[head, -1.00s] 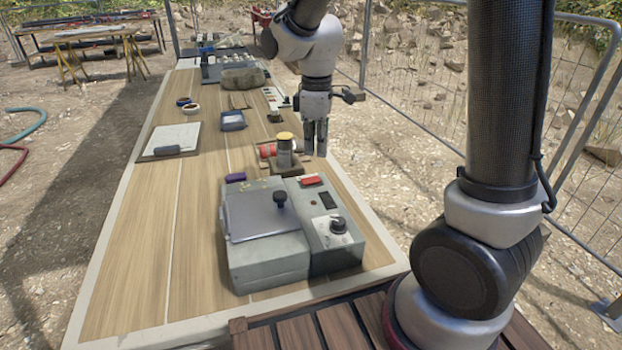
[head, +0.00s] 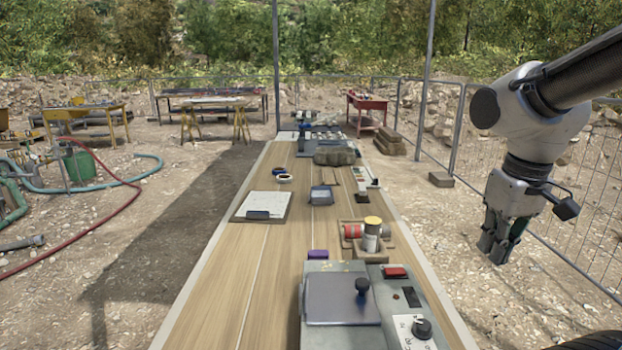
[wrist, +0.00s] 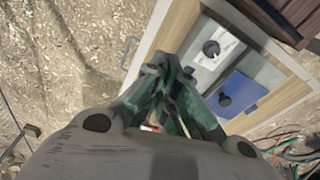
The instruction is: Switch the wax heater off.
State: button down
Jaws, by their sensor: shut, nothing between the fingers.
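The wax heater (head: 340,312) is a grey box at the near end of the long wooden table. It has a lid with a black knob on its left and a control panel on its right. The panel carries a red rocker switch (head: 395,272), a small dark window and a black dial (head: 422,328). In the wrist view, the heater's blue-looking lid (wrist: 236,95) and black dial (wrist: 211,48) show beyond the fingers. My gripper (head: 497,255) is shut and empty, pointing down beyond the table's right edge, apart from the heater. I cannot tell the switch's position.
A wooden holder with a yellow-capped cylinder (head: 371,232) and a red roll (head: 352,231) stands behind the heater. A purple block (head: 318,254) lies beside it. A clipboard (head: 262,206) lies farther left. A mesh fence (head: 590,165) runs along the right.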

jog(key=s+d+r+m+t, duration=0.2)
jog(key=s+d+r+t, duration=0.1)
jog(key=s+d+r, duration=0.1)
jog(key=shift+s+d+r, duration=0.15)
jog(key=shift+s+d, duration=0.05)
jog(key=shift+s, duration=0.35)
